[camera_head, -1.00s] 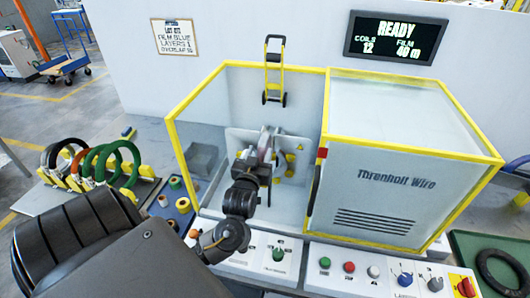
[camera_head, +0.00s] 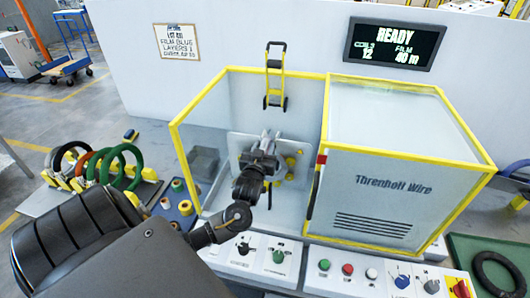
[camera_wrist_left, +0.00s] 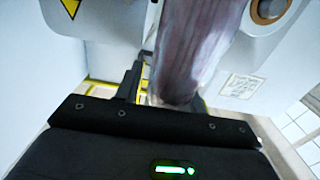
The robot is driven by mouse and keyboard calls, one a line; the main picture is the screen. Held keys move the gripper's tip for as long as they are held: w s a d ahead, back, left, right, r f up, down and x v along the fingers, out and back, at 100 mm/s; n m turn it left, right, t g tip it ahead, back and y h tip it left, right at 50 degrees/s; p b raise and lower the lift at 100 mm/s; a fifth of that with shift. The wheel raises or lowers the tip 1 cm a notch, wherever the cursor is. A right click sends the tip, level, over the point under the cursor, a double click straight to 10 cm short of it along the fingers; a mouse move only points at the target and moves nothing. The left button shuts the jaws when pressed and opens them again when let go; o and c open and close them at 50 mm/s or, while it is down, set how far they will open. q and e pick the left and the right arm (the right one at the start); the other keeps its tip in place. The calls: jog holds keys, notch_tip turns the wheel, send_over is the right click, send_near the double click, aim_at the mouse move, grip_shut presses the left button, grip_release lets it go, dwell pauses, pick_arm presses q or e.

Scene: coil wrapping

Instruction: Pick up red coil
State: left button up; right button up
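An orange-red coil (camera_head: 82,162) stands in the rack at the left of the head view, between a dark coil (camera_head: 57,157) and green coils (camera_head: 133,160). My left gripper (camera_head: 266,147) is away from that rack, inside the yellow-framed wrapping cell. In the left wrist view a dull reddish, streaked band (camera_wrist_left: 190,45) runs down between the two fingers of the left gripper (camera_wrist_left: 163,88). It looks like a film-covered ring section, but its full shape is out of view. I cannot tell whether the fingers press on it. My right gripper is not in view.
The cell's yellow frame (camera_head: 199,95) surrounds my left arm's reach, with a white closed housing (camera_head: 385,185) at its right. A button panel (camera_head: 345,270) runs along the front. Film rolls (camera_head: 180,186) stand by the rack. A black ring (camera_head: 497,270) lies on a green mat at right.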

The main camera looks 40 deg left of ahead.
pick_arm(q)
grip_shut()
jog(key=shift+r, duration=0.15)
notch_tip(320, 180, up, 18)
jog(key=shift+b, duration=0.45)
dwell(0.4)
